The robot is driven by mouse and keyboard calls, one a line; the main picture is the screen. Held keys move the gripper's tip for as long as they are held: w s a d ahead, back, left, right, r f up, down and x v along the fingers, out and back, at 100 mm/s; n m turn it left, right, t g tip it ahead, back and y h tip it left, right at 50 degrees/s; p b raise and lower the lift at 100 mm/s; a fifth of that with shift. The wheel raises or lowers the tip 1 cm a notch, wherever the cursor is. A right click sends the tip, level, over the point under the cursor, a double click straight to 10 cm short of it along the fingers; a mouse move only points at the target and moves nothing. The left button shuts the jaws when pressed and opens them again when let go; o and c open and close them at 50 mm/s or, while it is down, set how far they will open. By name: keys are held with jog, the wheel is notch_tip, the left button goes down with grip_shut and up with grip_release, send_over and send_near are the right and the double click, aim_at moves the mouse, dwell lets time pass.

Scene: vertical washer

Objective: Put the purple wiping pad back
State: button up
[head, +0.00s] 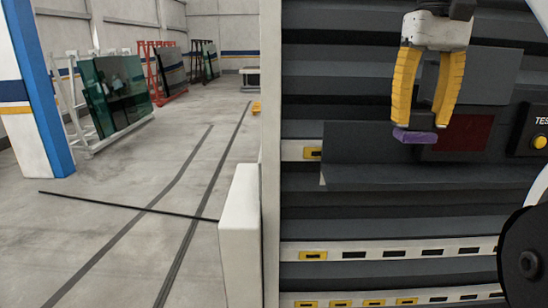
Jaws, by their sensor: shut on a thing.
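The purple wiping pad (415,136) is a small flat block in the right half of the head view. My gripper (422,122), with yellow fingers, points down and is shut on the pad, which sits at the fingertips. The pad is held in front of a dark grey panel, and its right end lies in front of a dark red rectangle (466,133). A dark grey shelf or bracket (400,177) shows below the pad. I cannot tell whether the pad touches it.
A black box marked "TEST" with a yellow button (540,142) is at the right. Slotted pale rails (400,250) run across the dark slatted machine below. A white post (270,150) stands at its left edge. Racks with glass sheets (115,92) stand on the open floor at left.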

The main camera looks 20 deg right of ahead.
jog(key=w+a+f, duration=0.1)
jog(key=w+f, duration=0.1)
jog(key=w, duration=0.1)
jog(key=w+f+p, duration=0.1)
jog(key=w+f, duration=0.1)
jog(key=w, duration=0.2)
jog(key=w+a+f, duration=0.1)
jog(key=w+f, duration=0.1)
jog(key=w, duration=0.1)
jog(key=shift+w+a+f+p, duration=0.2)
jog(key=shift+a+f+p, duration=0.05)
jog(key=shift+a+p, duration=0.1)
jog(key=shift+w+f, duration=0.1)
jog(key=shift+f, duration=0.15)
jog(key=shift+f+p, duration=0.3)
jog(key=shift+f, duration=1.6)
jog(key=o, duration=1.2)
jog(key=shift+r, duration=0.15)
notch_tip(320, 180, up, 12)
jog(key=shift+f+b, duration=0.1)
jog(key=shift+b, duration=0.2)
